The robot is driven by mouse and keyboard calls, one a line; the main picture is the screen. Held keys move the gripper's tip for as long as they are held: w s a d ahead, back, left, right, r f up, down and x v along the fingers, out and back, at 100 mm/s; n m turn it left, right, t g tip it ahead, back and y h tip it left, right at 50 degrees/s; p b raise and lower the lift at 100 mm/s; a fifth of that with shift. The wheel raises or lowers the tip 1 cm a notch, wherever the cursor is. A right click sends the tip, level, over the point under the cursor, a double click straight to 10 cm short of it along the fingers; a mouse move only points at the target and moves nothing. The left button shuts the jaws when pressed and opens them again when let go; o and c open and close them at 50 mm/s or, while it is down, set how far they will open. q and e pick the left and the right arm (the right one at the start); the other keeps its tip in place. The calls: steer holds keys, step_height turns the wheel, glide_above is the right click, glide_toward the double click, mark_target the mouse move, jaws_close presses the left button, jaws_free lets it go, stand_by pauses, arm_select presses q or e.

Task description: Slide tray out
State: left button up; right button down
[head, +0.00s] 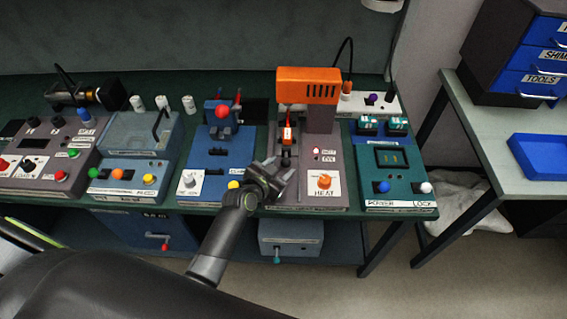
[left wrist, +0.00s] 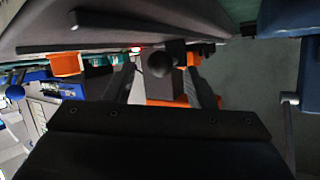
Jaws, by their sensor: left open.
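The grey heat station (head: 309,197) with an orange head (head: 308,86) stands at the middle right of the bench in the head view. A narrow dark tray slot with a small red and white piece (head: 287,134) lies under the head. My left gripper (head: 272,172) is open at the front of this station, left of its orange knob (head: 324,181). In the left wrist view, a black ball knob (left wrist: 160,64) shows between the open fingers (left wrist: 162,80); I cannot tell whether they touch it. The gripper hides the front of the slot in the head view.
A blue station (head: 217,160) stands to the left and a teal power and lock station (head: 398,187) to the right. A grey box (head: 291,238) sits on the lower shelf. A side table with a blue bin (head: 540,157) is at the right.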

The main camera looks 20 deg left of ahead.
arm_select(q)
steer(key=shift+x, duration=1.25)
steer(key=shift+c, duration=0.4)
jaws_close()
